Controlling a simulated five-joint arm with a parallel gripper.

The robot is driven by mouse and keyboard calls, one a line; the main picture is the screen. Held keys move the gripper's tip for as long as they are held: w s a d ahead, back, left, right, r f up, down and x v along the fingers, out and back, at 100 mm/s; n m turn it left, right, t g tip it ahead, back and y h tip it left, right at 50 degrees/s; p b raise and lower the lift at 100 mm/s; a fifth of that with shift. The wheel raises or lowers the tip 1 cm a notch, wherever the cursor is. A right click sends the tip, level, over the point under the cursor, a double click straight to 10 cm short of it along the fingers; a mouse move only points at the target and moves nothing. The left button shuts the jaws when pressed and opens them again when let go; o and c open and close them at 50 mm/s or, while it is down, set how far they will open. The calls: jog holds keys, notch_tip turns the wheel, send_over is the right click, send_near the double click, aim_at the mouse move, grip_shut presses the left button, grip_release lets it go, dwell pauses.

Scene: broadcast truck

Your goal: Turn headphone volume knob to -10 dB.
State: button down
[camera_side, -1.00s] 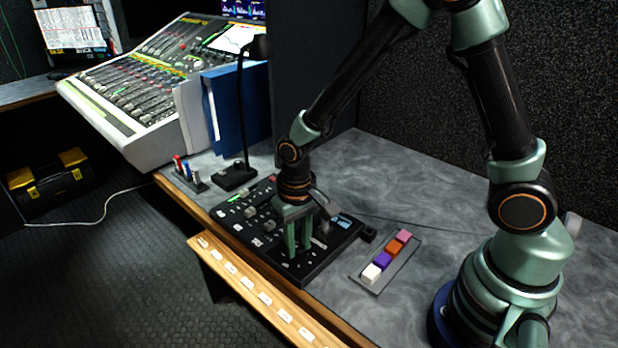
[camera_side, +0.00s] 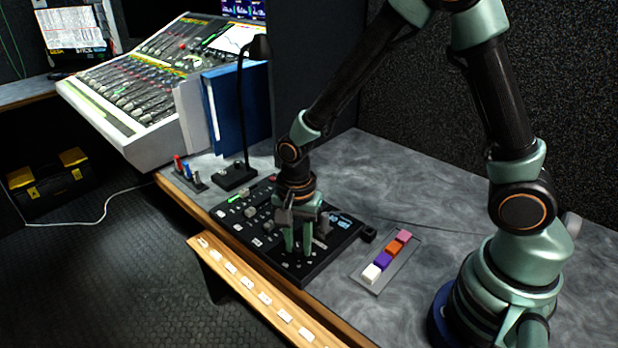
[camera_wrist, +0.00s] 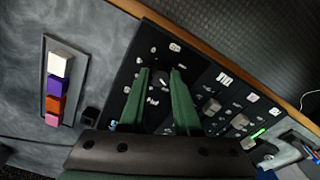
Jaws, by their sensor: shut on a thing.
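The black control panel (camera_side: 322,262) lies flat on the grey desk, and it also shows in the wrist view (camera_wrist: 131,62). It carries several knobs, pale labels and a small lit display (camera_side: 340,219). My gripper (camera_side: 299,253) points down at the panel's near part. In the wrist view my gripper (camera_wrist: 161,73) has its two green fingers on either side of a small dark knob (camera_wrist: 159,79), shut on it. This appears to be the headphone volume knob. Its label and pointer setting are too small to read, and the fingers partly hide it.
A grey strip with white, purple, orange and pink blocks (camera_side: 384,260) lies right of the panel. A lamp (camera_side: 238,172), blue binder (camera_side: 238,110) and coloured pens (camera_side: 187,172) stand behind. A wooden ledge (camera_side: 262,292) runs along the front.

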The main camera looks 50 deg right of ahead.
aim_at(298, 247)
jog(key=m, duration=0.4)
jog(key=shift+m, duration=0.3)
jog(key=m, duration=0.4)
jog(key=shift+m, duration=0.3)
jog(key=m, duration=0.4)
jog(key=shift+m, duration=2.4)
jog(key=c, duration=0.6)
grip_release()
notch_tip(298, 247, up, 12)
jog(key=shift+r, duration=0.1)
